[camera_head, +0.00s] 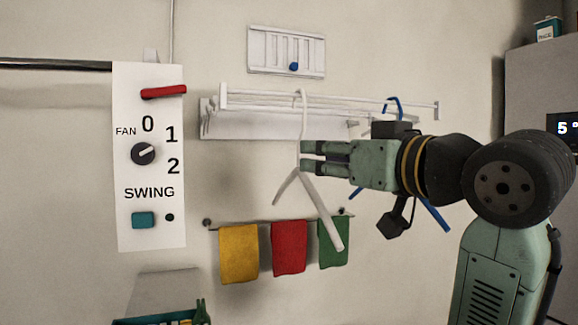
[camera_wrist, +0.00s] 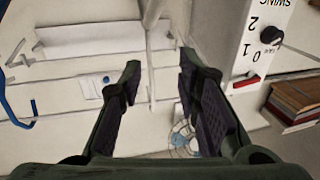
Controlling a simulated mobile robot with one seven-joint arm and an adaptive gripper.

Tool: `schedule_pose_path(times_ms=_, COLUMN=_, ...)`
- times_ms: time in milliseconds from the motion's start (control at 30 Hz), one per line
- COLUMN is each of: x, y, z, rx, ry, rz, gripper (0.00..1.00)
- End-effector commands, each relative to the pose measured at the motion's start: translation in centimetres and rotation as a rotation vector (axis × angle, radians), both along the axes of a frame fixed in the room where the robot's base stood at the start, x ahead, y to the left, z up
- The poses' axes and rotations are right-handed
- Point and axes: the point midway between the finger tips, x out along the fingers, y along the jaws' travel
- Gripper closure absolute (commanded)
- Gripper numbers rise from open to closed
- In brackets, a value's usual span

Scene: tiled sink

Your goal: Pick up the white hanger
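The white hanger (camera_head: 322,207) hangs by its hook from the white wall rack (camera_head: 240,99), with its two arms sloping down. My gripper (camera_head: 304,157) reaches in from the right, level, with its fingertips at the hanger's neck. In the wrist view my gripper (camera_wrist: 158,62) has its two dark fingers apart. A pale upright strip, seemingly the hanger's neck (camera_wrist: 151,45), shows between them with gaps on both sides.
A blue hanger (camera_head: 433,215) hangs further right, partly behind my arm. Yellow (camera_head: 238,254), red (camera_head: 289,248) and green (camera_head: 333,243) cloths hang on a rail below. A white fan switch panel (camera_head: 149,220) is at the left. A grey cabinet (camera_head: 535,95) stands at the right.

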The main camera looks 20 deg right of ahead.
Motion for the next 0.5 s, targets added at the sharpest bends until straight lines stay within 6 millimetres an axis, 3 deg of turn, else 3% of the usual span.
schedule_pose_path(times_ms=67, x=-1.2, y=-1.1, z=0.4, rx=-0.007, ry=0.023, rz=-0.021, gripper=0.69)
schedule_pose_path(times_ms=167, x=-1.4, y=-1.4, z=0.4, rx=-0.009, ry=0.036, rz=-0.027, gripper=0.69)
schedule_pose_path(times_ms=500, x=3.3, y=-0.3, z=0.5, rx=-0.008, ry=0.036, rz=-0.025, gripper=0.69)
